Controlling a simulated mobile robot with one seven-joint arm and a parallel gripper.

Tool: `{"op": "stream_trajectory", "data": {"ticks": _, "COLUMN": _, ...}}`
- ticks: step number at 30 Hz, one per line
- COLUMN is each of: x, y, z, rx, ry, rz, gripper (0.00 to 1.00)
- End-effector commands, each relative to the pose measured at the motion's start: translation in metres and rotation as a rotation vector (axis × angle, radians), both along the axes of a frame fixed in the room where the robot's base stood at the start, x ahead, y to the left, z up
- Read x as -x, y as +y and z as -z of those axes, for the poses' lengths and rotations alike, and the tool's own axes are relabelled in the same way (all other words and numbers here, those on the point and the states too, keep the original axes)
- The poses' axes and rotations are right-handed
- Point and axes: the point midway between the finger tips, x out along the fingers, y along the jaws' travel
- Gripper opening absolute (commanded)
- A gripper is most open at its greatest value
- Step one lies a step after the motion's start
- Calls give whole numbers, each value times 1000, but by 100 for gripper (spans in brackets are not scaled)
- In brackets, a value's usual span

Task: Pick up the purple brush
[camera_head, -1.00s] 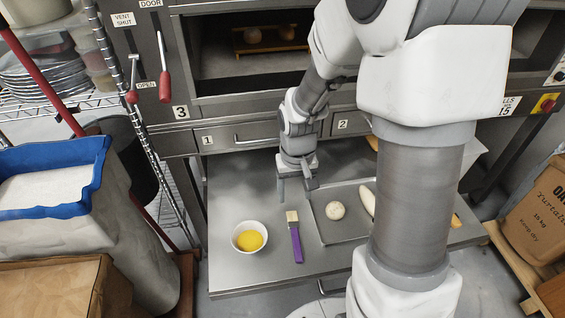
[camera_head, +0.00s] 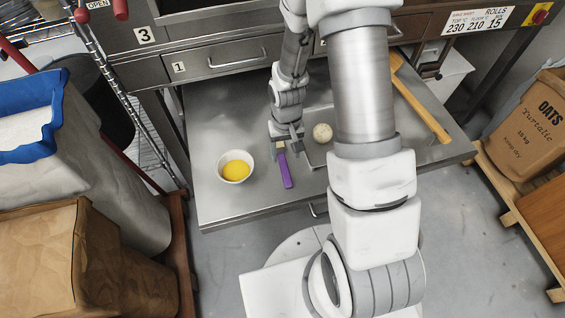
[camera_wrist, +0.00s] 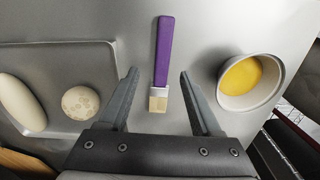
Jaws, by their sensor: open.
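The purple brush (camera_head: 286,170) lies flat on the steel table (camera_head: 235,120), beside a white bowl. In the wrist view its purple handle (camera_wrist: 164,50) points away from me, and its pale bristle end (camera_wrist: 158,98) lies between my fingers. My gripper (camera_head: 288,148) is over the bristle end in the head view and partly hides it. In the wrist view my gripper (camera_wrist: 159,88) is open and empty, one finger on each side of the brush and apart from it.
The white bowl (camera_wrist: 222,94) of yellow liquid stands close to the right finger in the wrist view. A shallow tray (camera_wrist: 70,47) holds a round dough piece (camera_wrist: 81,102) and a long one (camera_wrist: 20,102). A wooden-handled tool (camera_head: 420,100) lies at the table's right.

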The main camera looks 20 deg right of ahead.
Motion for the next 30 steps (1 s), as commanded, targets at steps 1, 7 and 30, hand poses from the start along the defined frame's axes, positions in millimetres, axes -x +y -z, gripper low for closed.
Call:
{"op": "stream_trajectory", "data": {"ticks": 1, "x": 0, "y": 0, "z": 4, "rx": 0, "ry": -1, "rz": 0, "gripper": 65}}
{"op": "stream_trajectory", "data": {"ticks": 7, "x": 2, "y": 2, "z": 16, "rx": 0, "ry": 1, "rz": -1, "gripper": 65}}
{"op": "stream_trajectory", "data": {"ticks": 30, "x": 5, "y": 4, "z": 56, "rx": 0, "ry": -1, "rz": 1, "gripper": 22}}
